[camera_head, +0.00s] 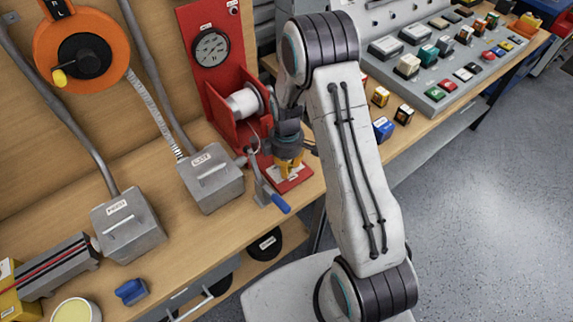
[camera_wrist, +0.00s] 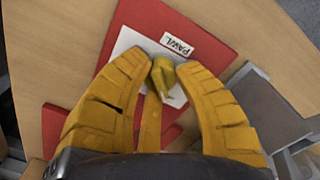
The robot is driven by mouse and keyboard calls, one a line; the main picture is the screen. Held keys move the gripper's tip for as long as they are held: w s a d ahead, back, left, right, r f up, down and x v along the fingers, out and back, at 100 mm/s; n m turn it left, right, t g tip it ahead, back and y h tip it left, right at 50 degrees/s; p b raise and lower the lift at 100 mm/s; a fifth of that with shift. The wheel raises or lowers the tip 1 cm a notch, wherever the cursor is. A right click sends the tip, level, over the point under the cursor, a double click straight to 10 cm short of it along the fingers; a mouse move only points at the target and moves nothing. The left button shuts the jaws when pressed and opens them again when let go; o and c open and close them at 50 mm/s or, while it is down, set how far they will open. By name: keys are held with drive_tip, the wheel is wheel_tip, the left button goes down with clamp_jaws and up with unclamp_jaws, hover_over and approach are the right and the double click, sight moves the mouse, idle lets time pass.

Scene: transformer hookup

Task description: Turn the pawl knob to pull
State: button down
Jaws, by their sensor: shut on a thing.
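The yellow pawl knob (camera_wrist: 164,76) sits on a white plate (camera_wrist: 127,42) on the red base (camera_wrist: 165,20). A "PAWL" label (camera_wrist: 178,44) lies beside it, upside down in the wrist view. My gripper (camera_wrist: 162,66) has its yellow fingertips on both sides of the knob, shut on it. In the head view my gripper (camera_head: 288,163) points down over the front part of the red base (camera_head: 296,181). The knob is hidden there by the fingers. I cannot read which setting the knob points to.
A red stand with a white spool (camera_head: 246,101) and a dial gauge (camera_head: 211,48) rises behind my gripper. A crank with a blue grip (camera_head: 280,203) is close at its left. A grey box (camera_head: 212,178) stands further left. A grey parts panel (camera_head: 455,60) is at right.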

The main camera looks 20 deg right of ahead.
drive_tip(key=shift+f+m+b, duration=0.15)
drive_tip(key=shift+m+b, duration=0.15)
drive_tip(key=m+b, duration=0.2)
drive_tip(key=shift+f+m, duration=0.1)
drive_tip(key=shift+m, duration=0.2)
drive_tip(key=m+b, duration=0.3)
drive_tip(key=m, duration=0.2)
drive_tip(key=m+b, duration=0.2)
drive_tip(key=m, duration=0.3)
drive_tip(key=m+b, duration=0.1)
drive_tip(key=m, duration=0.3)
drive_tip(key=shift+s+m, duration=0.1)
drive_tip(key=shift+m, duration=0.2)
drive_tip(key=shift+b, duration=0.3)
drive_tip(key=c, duration=0.9)
unclamp_jaws()
drive_tip(key=shift+r, duration=0.2)
drive_tip(key=shift+o, duration=0.2)
